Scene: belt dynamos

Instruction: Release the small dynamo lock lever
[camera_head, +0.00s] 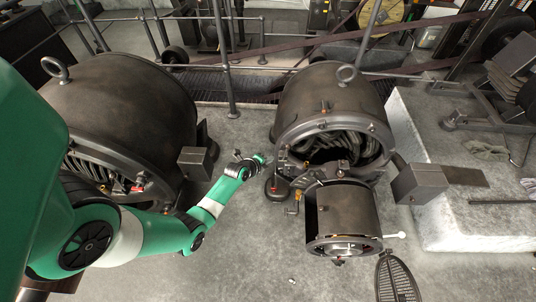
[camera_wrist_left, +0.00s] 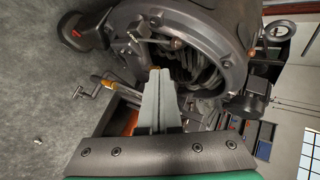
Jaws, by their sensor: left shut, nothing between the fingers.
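The small dynamo (camera_head: 335,95) is a dark metal drum with a ring on top and an open front showing coils. A short yellow-marked lever (camera_head: 307,166) shows at its lower front rim; I cannot tell for sure that it is the lock lever. A yellow-tipped rod (camera_wrist_left: 97,79) also shows in the left wrist view, left of my fingers. My left gripper (camera_wrist_left: 160,72) is shut and empty, its fingers pointing at the dynamo's open front. In the head view my green left arm reaches to the dynamo's left side; the fingertips are hard to make out. My right gripper is out of view.
A smaller cylinder (camera_head: 343,212) stands before the dynamo's opening. A crank handle (camera_head: 291,205) and a round, red-marked foot (camera_head: 276,188) are at its left. A larger dynamo (camera_head: 125,100) stands left. A pale block (camera_head: 450,215) is right.

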